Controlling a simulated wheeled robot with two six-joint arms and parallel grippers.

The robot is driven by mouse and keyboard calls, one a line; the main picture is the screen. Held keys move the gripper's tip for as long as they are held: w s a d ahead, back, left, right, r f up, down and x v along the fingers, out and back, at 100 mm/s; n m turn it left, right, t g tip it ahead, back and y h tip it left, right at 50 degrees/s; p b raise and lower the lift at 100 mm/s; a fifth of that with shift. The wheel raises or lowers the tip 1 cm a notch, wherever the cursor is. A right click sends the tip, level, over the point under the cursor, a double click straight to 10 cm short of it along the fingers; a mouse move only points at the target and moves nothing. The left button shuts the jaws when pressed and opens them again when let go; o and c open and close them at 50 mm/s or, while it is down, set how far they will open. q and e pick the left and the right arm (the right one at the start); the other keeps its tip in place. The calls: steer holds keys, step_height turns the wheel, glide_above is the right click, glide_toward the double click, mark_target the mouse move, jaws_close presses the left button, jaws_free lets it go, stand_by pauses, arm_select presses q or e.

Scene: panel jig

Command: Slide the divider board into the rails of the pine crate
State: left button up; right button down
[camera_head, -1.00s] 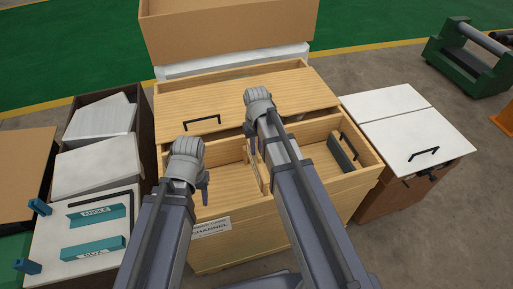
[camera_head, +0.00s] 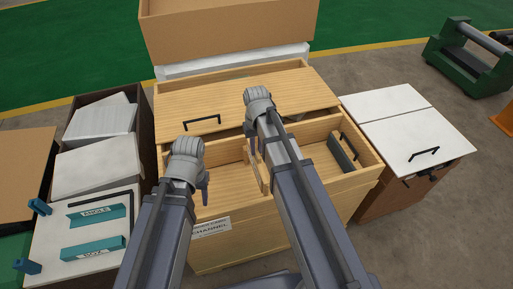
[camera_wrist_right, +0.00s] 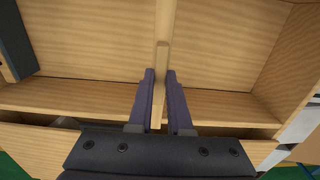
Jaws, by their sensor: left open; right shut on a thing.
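The pine crate (camera_head: 350,187) stands open in the middle of the head view, with a "CHANNEL" label on its front. The divider board (camera_head: 262,178) is a thin pale wooden panel, seen nearly edge-on inside the crate. My right gripper (camera_head: 254,146) is shut on it; in the right wrist view the two purple fingers (camera_wrist_right: 160,95) sit either side of the board's edge (camera_wrist_right: 162,62). My forearm hides part of the board, and I cannot tell how it sits in the rails. My left gripper (camera_head: 204,190) is open and empty over the crate's left part.
A dark grey bar (camera_head: 341,153) lies at the crate's right end. A wooden panel with a black handle (camera_head: 245,98) covers the crate's back. A white-topped cabinet (camera_head: 405,120) stands to the right; a bin of pale blocks (camera_head: 98,165) and teal labelled pieces (camera_head: 97,215) are left.

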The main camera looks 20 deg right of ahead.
mark_target(257, 160)
arm_select(q)
steer(key=shift+f+b, duration=2.95)
arm_select(e)
steer(key=shift+f, duration=2.95)
arm_select(q)
steer(key=shift+s+f+b, duration=0.2)
steer(key=shift+f+b, duration=0.1)
steer(key=shift+b, duration=0.15)
arm_select(e)
steer(key=shift+s+f, duration=0.2)
steer(key=shift+f, duration=0.1)
